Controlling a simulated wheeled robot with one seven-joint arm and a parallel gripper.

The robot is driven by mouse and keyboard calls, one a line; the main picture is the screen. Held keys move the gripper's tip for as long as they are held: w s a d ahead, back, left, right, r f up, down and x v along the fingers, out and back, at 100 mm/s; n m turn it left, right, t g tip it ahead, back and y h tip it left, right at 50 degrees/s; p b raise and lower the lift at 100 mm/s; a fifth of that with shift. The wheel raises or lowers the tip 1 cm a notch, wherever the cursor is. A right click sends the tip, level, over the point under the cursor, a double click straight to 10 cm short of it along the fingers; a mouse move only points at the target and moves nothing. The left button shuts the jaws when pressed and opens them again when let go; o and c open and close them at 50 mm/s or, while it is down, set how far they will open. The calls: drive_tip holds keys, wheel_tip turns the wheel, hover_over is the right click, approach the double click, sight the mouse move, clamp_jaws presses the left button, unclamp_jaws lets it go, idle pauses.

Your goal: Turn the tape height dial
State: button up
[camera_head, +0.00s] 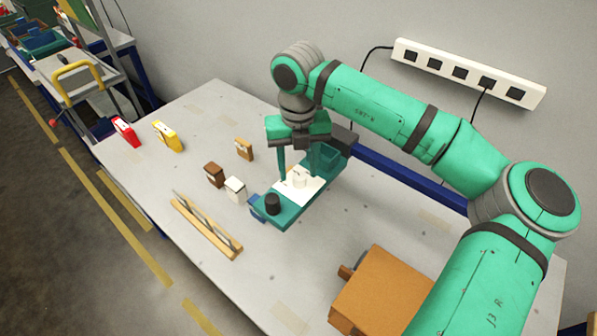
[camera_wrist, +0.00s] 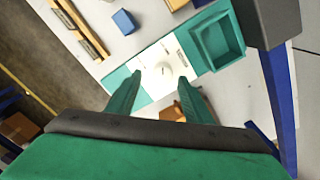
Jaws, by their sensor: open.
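The device on the table has a teal base (camera_head: 287,214) with a white plate (camera_head: 312,189) on it. A round white dial (camera_head: 299,178) stands on the plate, and a black knob (camera_head: 272,203) is at the base's near end. In the wrist view the white dial (camera_wrist: 165,73) lies beyond and between my fingertips, on the white plate (camera_wrist: 155,57). My gripper (camera_head: 297,172) is open and points down over the plate; in the wrist view its two teal fingers (camera_wrist: 160,82) are apart with nothing held. I cannot tell whether a fingertip touches the dial.
A teal tray (camera_wrist: 215,42) sits at the device's far end. A wooden rail (camera_head: 190,220), a white block (camera_head: 235,189) and a brown block (camera_head: 214,174) lie to the left. An orange-brown box (camera_head: 378,292) stands at front right. A power strip (camera_head: 468,74) is on the wall.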

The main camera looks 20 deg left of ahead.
drive_tip(key=shift+w+d+f, duration=0.15)
drive_tip(key=shift+w+f, duration=0.05)
drive_tip(key=shift+f, duration=0.8)
drive_tip(key=c, duration=1.1)
drive_tip(key=shift+o, duration=0.2)
drive_tip(key=shift+w, duration=0.1)
drive_tip(key=shift+n, duration=0.5)
drive_tip(key=n, duration=0.4)
drive_tip(key=shift+n, duration=0.4)
drive_tip(key=n, duration=0.5)
drive_tip(key=shift+n, duration=0.4)
